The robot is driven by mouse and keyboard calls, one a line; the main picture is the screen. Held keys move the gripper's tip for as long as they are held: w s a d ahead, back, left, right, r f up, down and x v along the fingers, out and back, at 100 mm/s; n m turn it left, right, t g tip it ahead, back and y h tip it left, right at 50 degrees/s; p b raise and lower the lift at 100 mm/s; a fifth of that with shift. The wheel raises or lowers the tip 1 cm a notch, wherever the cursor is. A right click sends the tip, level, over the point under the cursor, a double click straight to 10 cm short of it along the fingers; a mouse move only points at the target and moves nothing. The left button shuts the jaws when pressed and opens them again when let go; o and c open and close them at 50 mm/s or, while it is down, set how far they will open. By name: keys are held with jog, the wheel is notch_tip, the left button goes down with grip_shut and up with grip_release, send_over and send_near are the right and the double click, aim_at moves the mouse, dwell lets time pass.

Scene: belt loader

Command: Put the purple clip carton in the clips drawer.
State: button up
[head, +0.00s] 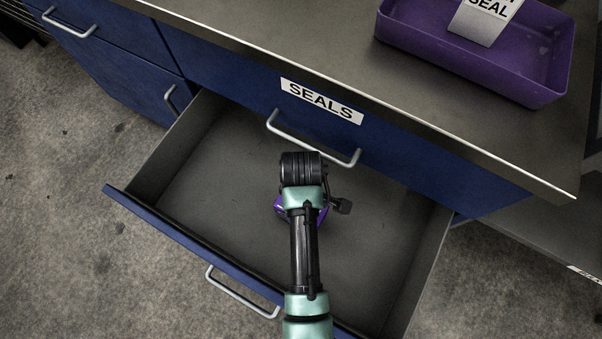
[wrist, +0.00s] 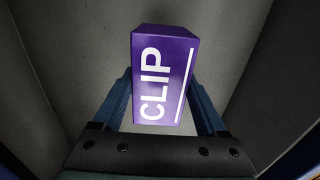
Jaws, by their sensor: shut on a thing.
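The purple clip carton (wrist: 163,78) has white "CLIP" lettering and is between the two fingers of my gripper (wrist: 165,105) in the wrist view. My gripper is shut on it. In the head view only a purple edge of the carton (head: 281,208) shows; my wrist and arm hide the rest. The carton is over or inside an open, otherwise empty drawer (head: 190,190) with grey inner walls and a blue front. I cannot tell whether the carton touches the drawer floor. No label shows on this open drawer.
A shut drawer labelled "SEALS" (head: 321,101) with a grey handle is right above the open one. On the grey worktop (head: 400,95) a purple tray (head: 520,90) holds a white "SEAL" card (head: 485,20). More blue drawers (head: 100,45) are at the left.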

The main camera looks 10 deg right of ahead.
jog(key=shift+f+b, duration=0.35)
jog(key=shift+f, duration=1)
jog(key=shift+f, duration=0.15)
jog(key=o, duration=1.5)
notch_tip(320, 180, up, 12)
jog(key=p, duration=0.4)
